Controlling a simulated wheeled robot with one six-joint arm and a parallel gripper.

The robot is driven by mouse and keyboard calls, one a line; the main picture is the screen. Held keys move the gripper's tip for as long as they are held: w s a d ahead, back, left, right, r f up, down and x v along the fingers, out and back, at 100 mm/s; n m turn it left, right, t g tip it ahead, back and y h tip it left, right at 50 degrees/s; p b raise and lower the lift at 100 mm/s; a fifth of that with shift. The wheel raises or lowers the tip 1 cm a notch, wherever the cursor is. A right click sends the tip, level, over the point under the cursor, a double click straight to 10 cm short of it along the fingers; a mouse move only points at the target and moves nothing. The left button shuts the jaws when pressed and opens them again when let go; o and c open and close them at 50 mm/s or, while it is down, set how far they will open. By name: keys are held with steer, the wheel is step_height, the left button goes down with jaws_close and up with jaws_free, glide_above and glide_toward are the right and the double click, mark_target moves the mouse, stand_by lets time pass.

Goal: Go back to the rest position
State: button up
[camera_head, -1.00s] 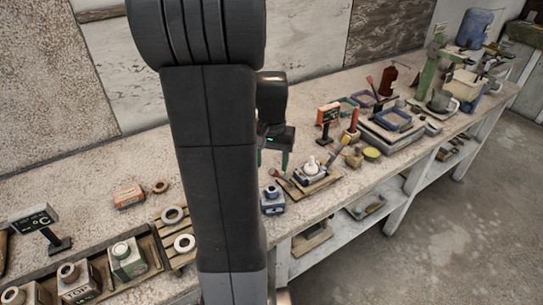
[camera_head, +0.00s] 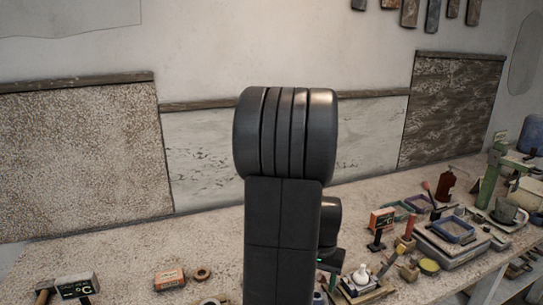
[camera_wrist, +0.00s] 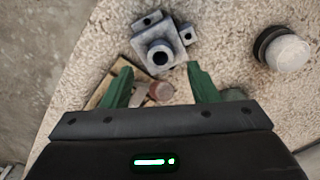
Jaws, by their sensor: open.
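My gripper (camera_wrist: 160,72) shows in the wrist view with its two green fingers spread apart, open and with nothing held between them. A blue-grey square block with a round hole (camera_wrist: 160,54) lies beyond the fingertips, apart from them. A small reddish-brown round thing (camera_wrist: 160,91) shows between the fingers, partly hidden by my gripper body. In the head view my dark arm stands upright in the middle. Only part of the wrist shows at its right, and the fingers are not clear there.
The speckled workbench (camera_head: 150,250) runs along the wall. An orange box (camera_head: 170,278) and a ring (camera_head: 201,274) lie left of my arm. To the right are a white round-topped piece (camera_head: 361,275), blue trays (camera_head: 454,230) and a green stand (camera_head: 489,180). A dark, white-topped round thing (camera_wrist: 287,52) is at right in the wrist view.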

step_height(320, 180, down, 6)
steer(key=shift+f, duration=0.15)
steer(key=shift+s+d+r, duration=0.1)
steer(key=shift+s+r, duration=0.15)
steer(key=shift+r, duration=0.3)
steer(key=shift+s+d+r, duration=0.1)
steer(key=shift+s+r, duration=0.1)
steer(key=shift+r, duration=0.35)
steer(key=shift+s+d+b, duration=0.15)
steer(key=shift+s+b, duration=0.15)
steer(key=shift+s, duration=0.25)
steer(key=shift+w, duration=0.1)
